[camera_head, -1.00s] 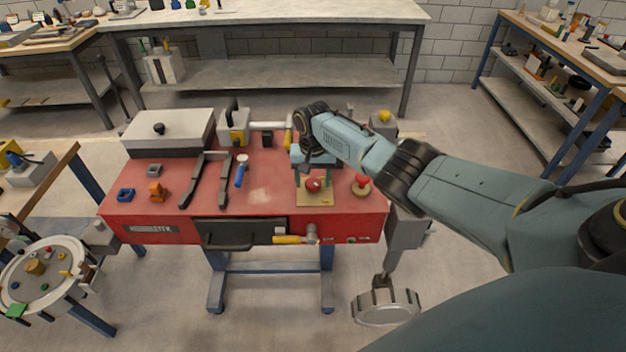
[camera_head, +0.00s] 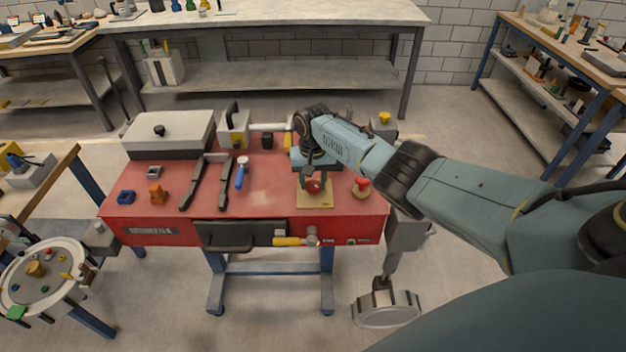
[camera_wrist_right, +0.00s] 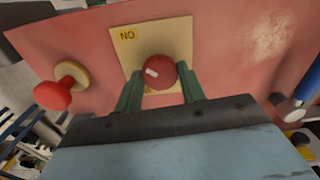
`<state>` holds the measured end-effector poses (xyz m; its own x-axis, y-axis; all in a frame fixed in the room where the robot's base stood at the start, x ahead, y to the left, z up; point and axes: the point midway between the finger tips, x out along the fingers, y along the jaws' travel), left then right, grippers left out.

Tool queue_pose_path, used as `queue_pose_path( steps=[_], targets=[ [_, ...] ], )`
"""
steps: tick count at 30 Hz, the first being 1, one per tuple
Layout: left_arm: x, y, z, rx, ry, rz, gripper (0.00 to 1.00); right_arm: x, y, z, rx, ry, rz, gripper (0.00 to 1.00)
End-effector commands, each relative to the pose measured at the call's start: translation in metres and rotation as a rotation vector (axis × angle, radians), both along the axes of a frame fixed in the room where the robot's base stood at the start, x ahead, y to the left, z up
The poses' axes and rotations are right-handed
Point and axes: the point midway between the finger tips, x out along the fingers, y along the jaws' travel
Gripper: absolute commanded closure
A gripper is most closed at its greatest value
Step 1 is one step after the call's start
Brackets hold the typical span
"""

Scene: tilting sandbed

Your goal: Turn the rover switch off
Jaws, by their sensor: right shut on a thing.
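The rover switch is a round red knob with a white mark on a yellow plate (camera_head: 325,203) on the red bench top. The knob (camera_wrist_right: 157,71) shows close up in the wrist view, and its white mark sits left of its middle there. The plate's "ON" label (camera_wrist_right: 127,35) appears upside down; a second label is mostly hidden below the knob. My right gripper (camera_head: 314,186) points down with its two green fingers on either side of the knob, shut on it. My left gripper is not in view.
A red mushroom button (camera_head: 362,186) on a yellow base stands just right of the plate; it also shows in the wrist view (camera_wrist_right: 53,95). A blue-handled tool (camera_head: 241,172) and dark rails lie to the left. A grey box (camera_head: 168,131) stands at the bench's back left.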

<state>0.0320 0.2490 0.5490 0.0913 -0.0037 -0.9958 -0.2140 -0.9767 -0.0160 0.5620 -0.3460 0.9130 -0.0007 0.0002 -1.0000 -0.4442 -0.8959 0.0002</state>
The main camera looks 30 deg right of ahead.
Motion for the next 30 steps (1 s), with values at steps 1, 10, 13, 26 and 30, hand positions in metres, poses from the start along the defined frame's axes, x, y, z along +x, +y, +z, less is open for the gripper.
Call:
queue_pose_path(
  steps=[1,10,13,26,30],
  targets=[
    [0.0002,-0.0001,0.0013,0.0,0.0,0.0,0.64,0.0003,0.0002,0.0009,0.0,-0.001,0.028,0.83],
    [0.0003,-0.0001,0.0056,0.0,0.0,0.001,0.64,0.0004,0.0001,0.0012,0.001,-0.001,0.285,0.83],
    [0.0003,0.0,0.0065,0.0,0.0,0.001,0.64,0.0004,0.0004,0.0011,0.001,-0.001,0.379,0.83],
    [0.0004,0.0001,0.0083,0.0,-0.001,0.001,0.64,0.0008,0.0,0.001,0.001,-0.002,0.788,0.83],
    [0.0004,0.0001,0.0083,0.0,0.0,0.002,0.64,0.0009,-0.0002,0.001,-0.001,-0.003,0.921,0.83]
  ],
)
